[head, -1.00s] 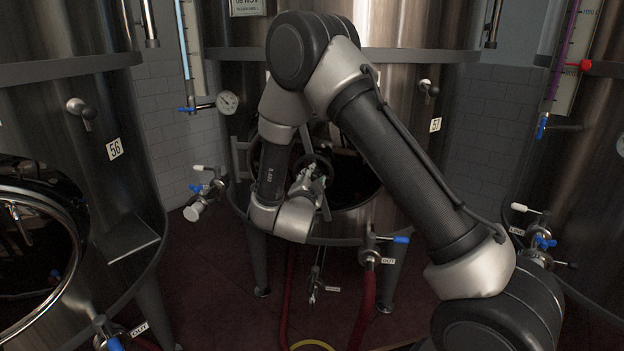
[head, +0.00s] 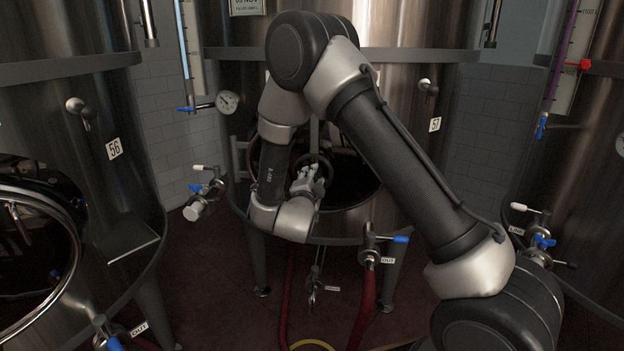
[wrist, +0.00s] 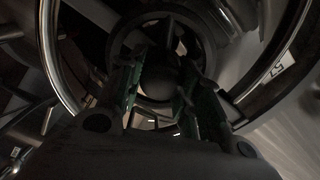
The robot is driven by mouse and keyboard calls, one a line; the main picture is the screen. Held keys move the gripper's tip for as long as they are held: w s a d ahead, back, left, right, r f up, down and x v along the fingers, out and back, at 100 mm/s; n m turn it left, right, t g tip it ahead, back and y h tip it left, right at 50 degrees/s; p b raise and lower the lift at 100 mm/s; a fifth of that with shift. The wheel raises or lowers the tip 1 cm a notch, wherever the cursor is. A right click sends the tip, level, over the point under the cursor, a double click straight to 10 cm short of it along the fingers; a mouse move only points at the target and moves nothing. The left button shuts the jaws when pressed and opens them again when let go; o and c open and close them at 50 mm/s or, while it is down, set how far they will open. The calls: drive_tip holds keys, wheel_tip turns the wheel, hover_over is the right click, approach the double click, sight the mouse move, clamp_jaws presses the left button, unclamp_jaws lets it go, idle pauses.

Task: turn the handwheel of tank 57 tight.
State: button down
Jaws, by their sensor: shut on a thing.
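Tank 57 (head: 405,85) stands in the middle of the head view, with its number label (head: 435,124) on the right of its front. Its dark round door (head: 350,185) is partly hidden by my arm. The small dark handwheel (head: 320,160) sits in front of the door. My gripper (head: 316,172) is at the handwheel. In the wrist view the handwheel (wrist: 152,18) is a dark ring straight ahead, and my gripper (wrist: 165,98), with green finger pads, is shut on it. The exact contact is dark and hard to make out.
Tank 56 (head: 115,200) stands close on the left, and another tank (head: 590,180) on the right. An outlet valve with a blue handle (head: 400,239) sticks out below the door. Another valve (head: 198,208) projects at the left. Red hoses (head: 362,300) lie below.

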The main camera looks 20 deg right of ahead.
drive_tip(key=c, duration=1)
unclamp_jaws()
drive_tip(key=v, duration=1.2)
